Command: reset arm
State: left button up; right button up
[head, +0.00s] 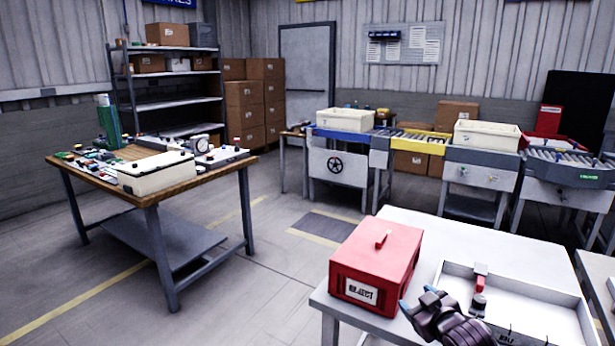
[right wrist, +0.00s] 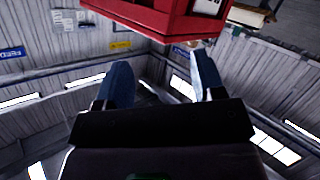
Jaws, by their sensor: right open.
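My right gripper (head: 417,299) is at the bottom of the head view, in front of the white table. Its two blue-tipped fingers are spread apart with nothing between them. In the right wrist view the open fingers (right wrist: 162,76) point up the picture towards the red reject box (right wrist: 150,18). In the head view that red box (head: 376,262) stands on the white table (head: 500,242), just beyond and left of the gripper. I cannot tell the exact gap between them. My left gripper is not in view.
A shallow white tray (head: 548,297) with a red-handled tool (head: 480,280) lies on the table to the right of the gripper. A wooden workbench (head: 190,184) stands at left, and a conveyor line with cream bins (head: 487,135) at the back. Open floor lies between.

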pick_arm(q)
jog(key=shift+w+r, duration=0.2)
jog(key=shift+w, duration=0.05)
pick_arm(e)
jog(key=s+f+m+g+h, duration=0.1)
jog(key=s+f+m, duration=0.1)
jog(key=s+f, duration=0.4)
jog(key=s+d+f+m+g+h, duration=0.1)
jog(key=s+f, duration=0.5)
jog(key=s, duration=1.1)
jog(key=s+d+f+m+g+h, duration=0.1)
jog(key=s+f+m, duration=0.1)
jog(key=s+f, duration=0.5)
jog(key=shift+s+d+m, duration=0.25)
jog(key=shift+s+m, duration=0.05)
jog(key=shift+s, duration=2.3)
jog(key=shift+f, duration=0.1)
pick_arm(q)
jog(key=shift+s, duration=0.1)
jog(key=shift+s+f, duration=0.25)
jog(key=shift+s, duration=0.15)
